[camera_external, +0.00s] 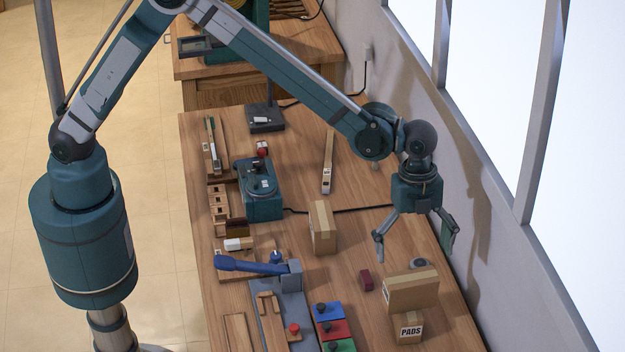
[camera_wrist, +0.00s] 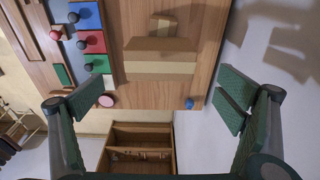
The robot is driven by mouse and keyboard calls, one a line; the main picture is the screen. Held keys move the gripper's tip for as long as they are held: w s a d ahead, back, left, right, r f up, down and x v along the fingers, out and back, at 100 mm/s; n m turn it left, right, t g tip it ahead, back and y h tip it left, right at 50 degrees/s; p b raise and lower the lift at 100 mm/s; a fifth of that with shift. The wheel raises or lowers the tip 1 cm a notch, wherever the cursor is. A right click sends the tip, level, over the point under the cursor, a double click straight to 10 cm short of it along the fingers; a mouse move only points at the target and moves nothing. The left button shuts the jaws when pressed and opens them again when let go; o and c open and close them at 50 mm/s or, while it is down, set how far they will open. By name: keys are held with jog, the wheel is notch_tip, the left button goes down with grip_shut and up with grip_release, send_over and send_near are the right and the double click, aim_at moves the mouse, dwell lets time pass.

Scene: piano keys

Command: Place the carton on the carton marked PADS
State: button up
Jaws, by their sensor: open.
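A wide tan carton (camera_external: 413,293) sits across the top of the smaller carton marked PADS (camera_external: 408,329) and appears to rest on it. The wide carton overhangs the small one at the sides. In the wrist view the wide carton (camera_wrist: 162,66) lies level, with a smaller tan box (camera_wrist: 163,25), apparently the PADS carton, adjoining its upper side. My gripper (camera_external: 413,249) is open and empty above and beyond the wide carton, its fingers spread and apart from it. In the wrist view my gripper (camera_wrist: 160,100) shows both fingers wide apart.
Another tan carton (camera_external: 322,228) stands upright mid-table. A small maroon block (camera_external: 366,280) lies left of the stack. Blue, red and green knobbed blocks (camera_external: 333,330) and a blue-handled device (camera_external: 255,266) are further left. A wall runs along the right side.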

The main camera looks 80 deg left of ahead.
jog(key=shift+a+r, duration=0.15)
jog(key=shift+r, duration=0.7)
jog(key=shift+a+r, duration=0.1)
jog(key=shift+r, duration=0.75)
jog(key=s+a+r+n+t, duration=0.1)
jog(key=s+a+r+n, duration=0.2)
jog(key=s+a+r, duration=0.4)
jog(key=s+a+r+n+t, duration=0.1)
jog(key=s+a+r+n, duration=0.2)
jog(key=a+r, duration=0.45)
jog(key=s+a+r+n+t, duration=0.15)
jog(key=s+a+r, duration=0.35)
jog(key=a, duration=0.5)
jog(key=s+a+f+n+t+y, duration=0.1)
jog(key=s+a+n+t, duration=0.1)
jog(key=s+a+n, duration=0.3)
jog(key=s+a+f+n+t, duration=0.1)
jog(key=s+a+n, duration=0.4)
jog(key=s+a, duration=0.8)
jog(key=s, duration=0.7)
jog(key=shift+a+f+t+y, duration=0.15)
jog(key=shift+f+t+y, duration=0.1)
jog(key=shift+t+y, duration=0.15)
